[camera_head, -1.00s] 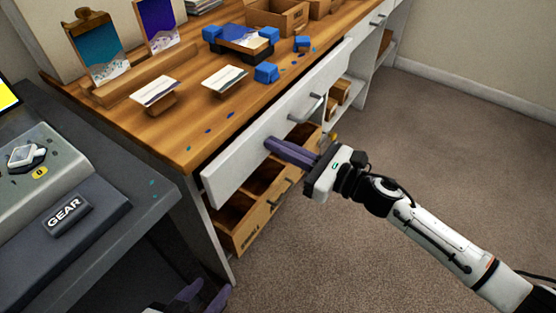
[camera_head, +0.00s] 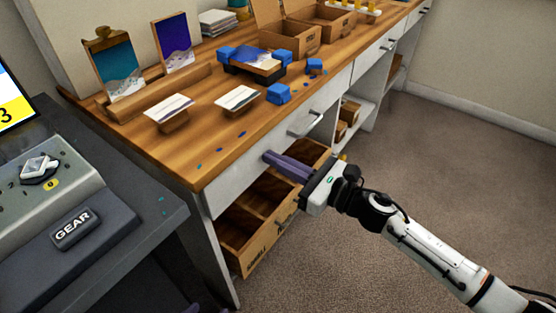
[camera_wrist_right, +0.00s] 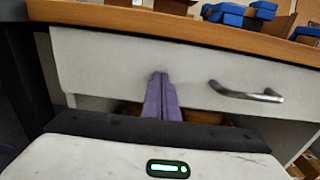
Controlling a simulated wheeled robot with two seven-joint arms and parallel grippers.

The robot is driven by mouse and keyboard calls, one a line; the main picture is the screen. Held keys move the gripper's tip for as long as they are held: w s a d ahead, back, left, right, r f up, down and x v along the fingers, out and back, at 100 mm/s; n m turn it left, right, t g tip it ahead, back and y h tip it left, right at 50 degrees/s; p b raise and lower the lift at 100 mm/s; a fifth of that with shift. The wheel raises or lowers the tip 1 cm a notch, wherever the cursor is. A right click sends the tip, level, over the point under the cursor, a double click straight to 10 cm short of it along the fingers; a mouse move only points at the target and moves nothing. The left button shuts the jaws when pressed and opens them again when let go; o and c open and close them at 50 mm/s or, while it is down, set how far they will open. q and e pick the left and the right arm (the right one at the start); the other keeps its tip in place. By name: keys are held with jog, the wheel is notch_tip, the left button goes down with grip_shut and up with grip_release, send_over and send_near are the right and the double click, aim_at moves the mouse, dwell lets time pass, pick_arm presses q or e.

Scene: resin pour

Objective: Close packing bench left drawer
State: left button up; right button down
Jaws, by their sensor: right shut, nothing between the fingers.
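The white left drawer front (camera_head: 236,186) of the packing bench lies close under the wooden top's front edge; I see no open drawer interior behind it in the head view. Its metal handle (camera_head: 305,124) is on the right part of the front. My right gripper (camera_head: 267,156) is shut and empty, its purple fingertips against or very near the drawer front, left of the handle. The wrist view shows the fingers (camera_wrist_right: 159,78) pointing at the white front (camera_wrist_right: 110,65), with the handle (camera_wrist_right: 246,94) to their right. Only a sliver of my left gripper shows at the bottom edge.
An open wooden crate (camera_head: 243,262) with dividers juts out below the drawer. The wooden bench top (camera_head: 200,150) holds cards, blue blocks and cardboard boxes (camera_head: 290,38). Carpeted floor (camera_head: 420,150) is clear at right.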

jog(key=v, duration=1.4)
jog(key=s+d+f+n+g+h, duration=0.2)
jog(key=s+f+n+h, duration=0.9)
jog(key=s+f+n, duration=1.25)
pick_arm(q)
notch_tip(320, 180, up, 8)
jog(key=p, duration=1.3)
jog(key=shift+s+a+m+g+p, duration=0.3)
jog(key=shift+s+p, duration=0.05)
pick_arm(e)
jog(key=w+d+r+n, duration=0.1)
jog(key=w+r+n, duration=0.2)
jog(key=r, duration=1)
jog(key=shift+w+d+r+n+h, duration=0.2)
jog(key=shift+d+n+h, duration=0.15)
jog(key=shift+n, duration=0.2)
